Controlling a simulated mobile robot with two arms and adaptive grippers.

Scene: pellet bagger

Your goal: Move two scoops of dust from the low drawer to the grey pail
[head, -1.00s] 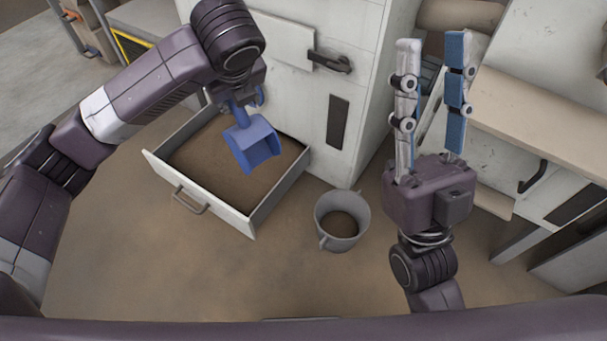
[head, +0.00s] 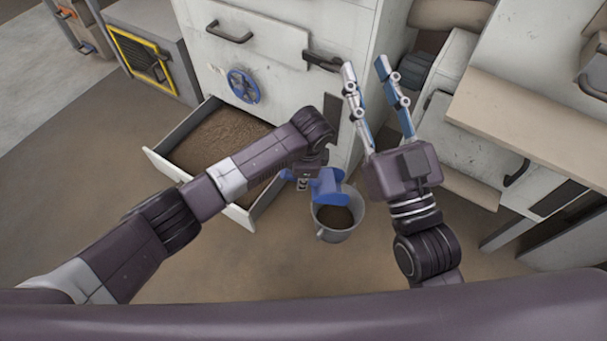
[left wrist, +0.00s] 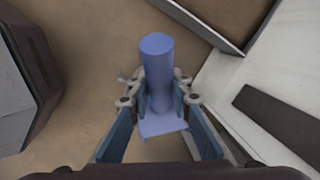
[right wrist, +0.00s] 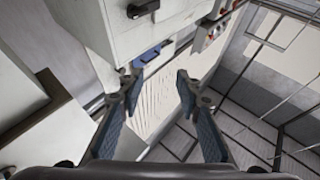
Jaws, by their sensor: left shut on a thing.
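The blue scoop (head: 328,187) is over the grey pail (head: 340,232) in the head view, its bowl covering part of the pail's mouth. Brown dust shows inside the pail. My left gripper (left wrist: 158,105) is shut on the scoop's handle (left wrist: 157,75) in the left wrist view. Whether dust is in the scoop I cannot tell. The low drawer (head: 166,161) is pulled out to the left and holds a bed of brown dust; my left arm crosses in front of it. My right gripper (head: 365,62) is open and empty, raised right of the pail.
The white cabinet (head: 285,84) with a blue handwheel (head: 243,86) stands behind the drawer. A beige-topped bench (head: 535,125) is at the right. A grey box with a yellow frame (head: 143,60) stands at the back left. The floor in front of the pail is clear.

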